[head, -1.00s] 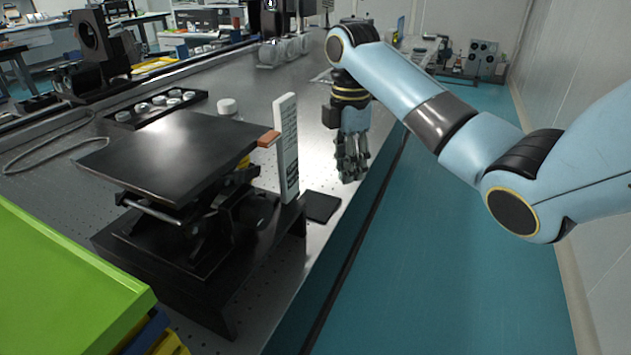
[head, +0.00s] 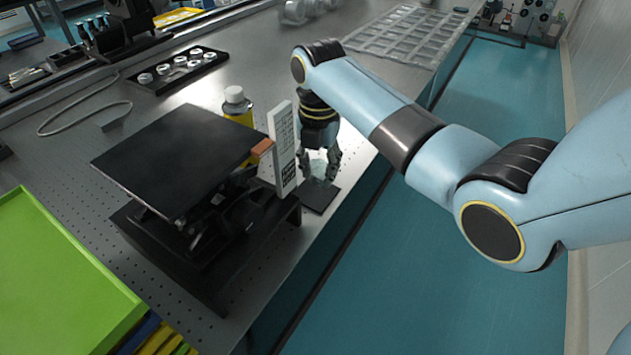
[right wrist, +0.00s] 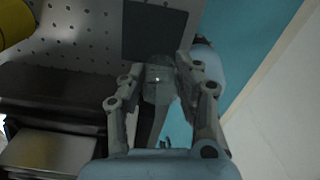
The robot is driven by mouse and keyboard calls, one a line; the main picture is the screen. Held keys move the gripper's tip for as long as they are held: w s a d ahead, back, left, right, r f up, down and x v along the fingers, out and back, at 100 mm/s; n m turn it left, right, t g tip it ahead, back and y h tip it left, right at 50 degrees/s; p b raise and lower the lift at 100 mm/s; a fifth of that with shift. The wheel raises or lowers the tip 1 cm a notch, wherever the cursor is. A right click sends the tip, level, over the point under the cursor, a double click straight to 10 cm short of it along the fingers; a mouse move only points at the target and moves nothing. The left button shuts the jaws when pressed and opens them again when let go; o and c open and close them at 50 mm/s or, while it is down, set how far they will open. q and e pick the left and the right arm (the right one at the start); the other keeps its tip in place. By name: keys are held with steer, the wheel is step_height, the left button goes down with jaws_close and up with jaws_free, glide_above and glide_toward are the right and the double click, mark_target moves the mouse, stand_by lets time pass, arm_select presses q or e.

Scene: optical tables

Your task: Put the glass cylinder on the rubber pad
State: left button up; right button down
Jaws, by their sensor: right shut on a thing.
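My right gripper (head: 320,168) points down at the table's right edge, just right of the upright white panel. It is shut on the clear glass cylinder (right wrist: 158,80), seen between its fingers in the right wrist view; in the head view the glass is faint. The black rubber pad (head: 319,198) lies flat on the table by the edge, just below the gripper in the head view. The pad also shows in the right wrist view (right wrist: 153,30), beyond the glass. I cannot tell whether the glass touches the pad. My left gripper is not in view.
A green tray (head: 60,275) is at lower left.

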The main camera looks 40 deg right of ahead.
mark_target(315, 192)
steer(key=shift+w+d+f, duration=0.2)
steer(key=shift+w+f, duration=0.3)
steer(key=shift+w, duration=0.3)
steer(key=shift+w+f, duration=0.1)
steer(key=shift+f, duration=1.95)
steer(key=shift+f+b, duration=0.1)
steer(key=shift+b, duration=0.2)
steer(key=c, duration=0.9)
jaws_free()
steer(key=shift+c, duration=0.2)
step_height(315, 192, up, 12)
steer(key=shift+p, duration=0.4)
